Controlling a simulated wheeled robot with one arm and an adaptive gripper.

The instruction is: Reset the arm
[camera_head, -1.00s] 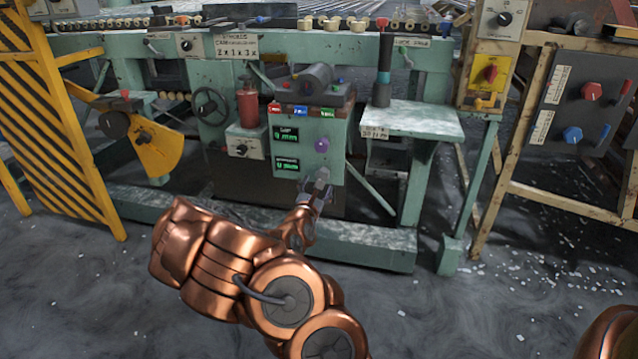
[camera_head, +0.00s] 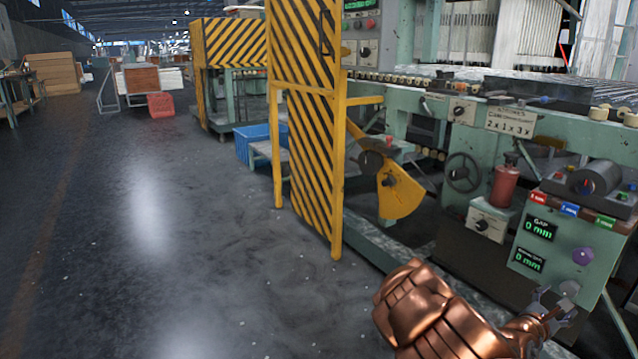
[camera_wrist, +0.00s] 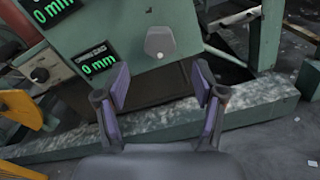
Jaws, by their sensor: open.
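My copper-coloured arm reaches in from the bottom right in the head view. My gripper (camera_head: 553,309) is at its end, in front of the green control box (camera_head: 530,262) with two "0 mm" displays. In the wrist view my gripper (camera_wrist: 160,95) has its two purple-padded fingers spread apart with nothing between them. Beyond the fingertips is a pale knob (camera_wrist: 160,42) on the box face, apart from the fingers. In the head view a purple knob (camera_head: 582,257) shows on the box.
A yellow-black striped guard (camera_head: 308,150) stands left of my arm. A yellow lever plate (camera_head: 398,195) and a handwheel (camera_head: 463,172) are on the machine. A green base beam (camera_wrist: 170,130) runs low across the wrist view. Open grey floor lies to the left.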

